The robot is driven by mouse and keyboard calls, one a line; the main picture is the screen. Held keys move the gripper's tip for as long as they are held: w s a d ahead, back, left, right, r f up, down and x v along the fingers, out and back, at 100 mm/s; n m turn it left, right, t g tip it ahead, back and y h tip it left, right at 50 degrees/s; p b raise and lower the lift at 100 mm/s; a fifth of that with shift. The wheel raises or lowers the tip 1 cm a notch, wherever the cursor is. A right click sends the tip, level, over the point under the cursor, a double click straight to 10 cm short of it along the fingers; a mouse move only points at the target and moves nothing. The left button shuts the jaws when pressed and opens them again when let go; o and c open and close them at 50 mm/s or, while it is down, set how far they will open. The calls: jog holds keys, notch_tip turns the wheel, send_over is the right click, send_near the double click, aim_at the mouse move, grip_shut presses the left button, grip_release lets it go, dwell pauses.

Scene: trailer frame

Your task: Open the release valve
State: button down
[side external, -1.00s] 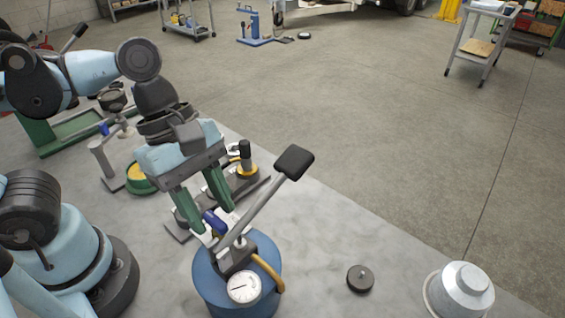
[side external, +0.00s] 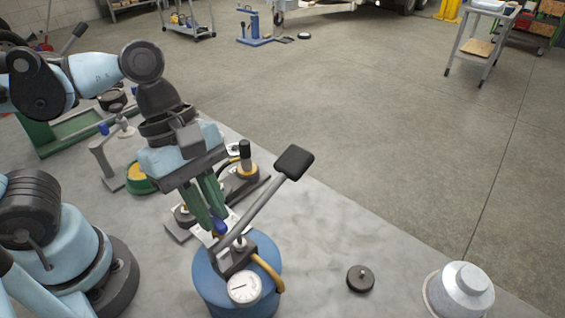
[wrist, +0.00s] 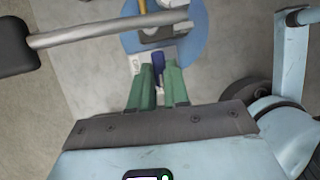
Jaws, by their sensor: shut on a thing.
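The blue pump (side external: 207,272) stands on the grey work surface, with a round white gauge (side external: 243,288) on its front and a long silver lever with a black grip (side external: 294,161) rising to the right. The release valve, a small blue handle (wrist: 158,61), sits at the pump's edge in the wrist view. It shows only partly in the side view (side external: 220,227). My gripper (wrist: 159,72) has its green fingers closed on either side of the blue handle, pointing down. The fingers hide part of the handle, so I cannot tell how far it is turned.
The pump lever (wrist: 100,30) runs close beside my fingers. Several tools stand behind, including a yellow-and-black fitting (side external: 245,165) and a green ring (side external: 141,178). A black disc (side external: 360,279) and a silver canister (side external: 461,292) stand at right. The surface between is clear.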

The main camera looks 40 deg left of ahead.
jog(key=m, duration=0.1)
jog(key=m+g, duration=0.1)
jog(key=m, duration=0.2)
jog(key=shift+w+g+y, duration=0.25)
jog(key=shift+g+y, duration=0.05)
jog(key=m, duration=0.2)
jog(key=m+g, duration=0.1)
jog(key=m, duration=0.1)
jog(key=shift+w+d+m+y, duration=0.15)
jog(key=shift+m+y, duration=0.15)
jog(key=shift+y, duration=0.1)
jog(key=m, duration=0.2)
jog(key=m+g+y, duration=0.1)
jog(key=m, duration=0.1)
jog(key=shift+w+d+m, duration=0.1)
jog(key=shift+d+m, duration=0.1)
jog(key=shift+m, duration=0.1)
jog(key=m+g+y, duration=0.1)
jog(key=m+y, duration=0.1)
jog(key=m, duration=0.2)
jog(key=shift+d, duration=0.15)
jog(key=shift+m, duration=0.3)
jog(key=c, duration=1.1)
grip_release()
